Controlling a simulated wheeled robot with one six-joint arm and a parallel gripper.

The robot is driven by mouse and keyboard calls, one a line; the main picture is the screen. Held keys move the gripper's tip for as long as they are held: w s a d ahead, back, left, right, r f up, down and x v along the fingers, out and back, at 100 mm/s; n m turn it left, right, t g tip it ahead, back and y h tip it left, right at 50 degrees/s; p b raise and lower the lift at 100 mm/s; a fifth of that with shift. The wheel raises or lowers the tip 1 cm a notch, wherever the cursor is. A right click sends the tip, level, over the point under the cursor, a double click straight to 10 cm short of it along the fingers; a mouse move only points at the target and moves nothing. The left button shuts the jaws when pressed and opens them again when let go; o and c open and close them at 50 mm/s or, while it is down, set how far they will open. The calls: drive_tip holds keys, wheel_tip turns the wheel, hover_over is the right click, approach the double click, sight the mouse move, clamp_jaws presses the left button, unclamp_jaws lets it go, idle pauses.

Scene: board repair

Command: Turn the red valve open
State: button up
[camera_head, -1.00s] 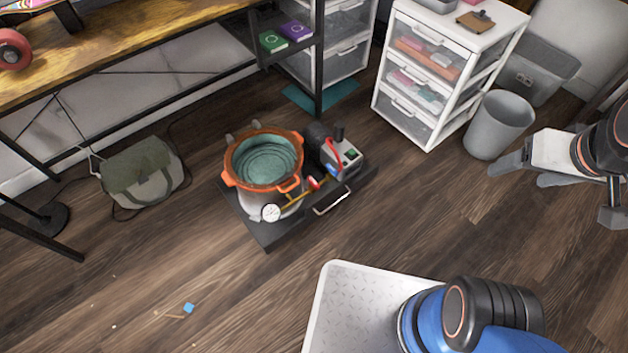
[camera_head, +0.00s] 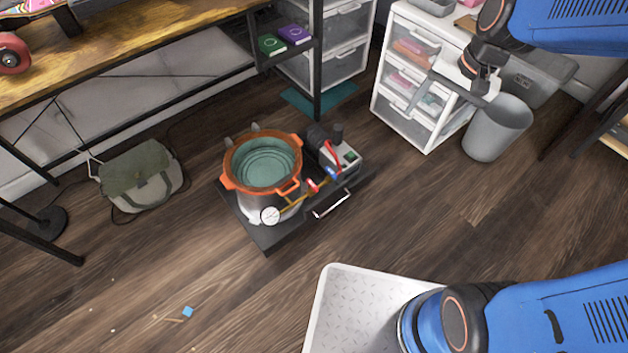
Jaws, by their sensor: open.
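The small red valve (camera_head: 313,185) sits on the brass fitting between the orange-rimmed pot (camera_head: 233,183) and the pump (camera_head: 345,156). A blue valve (camera_head: 331,174) is just right of it. The red valve is too small in view to tell its handle angle. My gripper (camera_head: 436,92) is open and empty, up and to the right of the valve in the picture, in front of the white drawers. It is well apart from the valve.
The pot and pump stand on a dark, handled base (camera_head: 262,238) on the wood floor. A round gauge (camera_head: 270,215) sits at the pot's front. White drawers (camera_head: 404,120) and a grey bin (camera_head: 497,128) stand right. A workbench (camera_head: 120,52) is at upper left. Floor in front is mostly clear.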

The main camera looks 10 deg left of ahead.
drive_tip(key=w+a+f+m+g, duration=0.2)
drive_tip(key=w+a+f, duration=0.4)
drive_tip(key=a+f, duration=0.45)
drive_tip(key=m+g, duration=0.2)
drive_tip(key=m, duration=0.1)
approach(312, 184)
drive_tip(key=shift+g, duration=0.3)
drive_tip(key=x, duration=0.8)
drive_tip(key=shift+w+d+f, duration=0.1)
drive_tip(key=shift+w+f, duration=0.05)
drive_tip(key=shift+w, duration=0.1)
drive_tip(key=c, duration=1.1)
